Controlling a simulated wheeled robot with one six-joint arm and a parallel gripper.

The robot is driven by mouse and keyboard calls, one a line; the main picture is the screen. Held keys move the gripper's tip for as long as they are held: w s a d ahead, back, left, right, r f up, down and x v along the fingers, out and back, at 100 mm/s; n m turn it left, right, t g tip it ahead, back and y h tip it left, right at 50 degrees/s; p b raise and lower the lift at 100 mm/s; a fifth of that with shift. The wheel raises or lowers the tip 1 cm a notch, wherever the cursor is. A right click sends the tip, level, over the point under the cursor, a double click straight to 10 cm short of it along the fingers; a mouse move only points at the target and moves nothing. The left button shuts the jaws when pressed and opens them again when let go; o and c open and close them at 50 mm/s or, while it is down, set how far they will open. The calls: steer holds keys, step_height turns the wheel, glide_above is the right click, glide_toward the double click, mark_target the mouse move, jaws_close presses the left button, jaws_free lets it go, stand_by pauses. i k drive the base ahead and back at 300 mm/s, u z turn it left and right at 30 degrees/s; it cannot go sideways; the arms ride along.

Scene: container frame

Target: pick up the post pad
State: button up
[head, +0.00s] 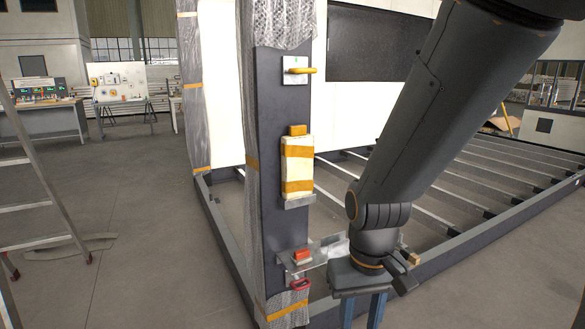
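The post pad (297,165) looks like a cream padded block with orange-yellow bands and an orange-yellow piece on top. It stands upright against the dark post of the frame, on a small grey ledge (300,201). My arm hides much of the area behind the gripper. The fingers are dark and small here, so I cannot tell whether they are open or shut.
Above the pad is a white plate with a yellow handle (300,70). Below it are a red block (302,254) and a red handle (300,283). Wrinkled wrap (253,180) hangs along the post. A ladder (40,205) stands left; floor between is mostly clear.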

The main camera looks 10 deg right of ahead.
mark_target(297, 149)
steer(key=u, duration=0.1)
steer(key=i, duration=0.95)
steer(key=u, duration=0.45)
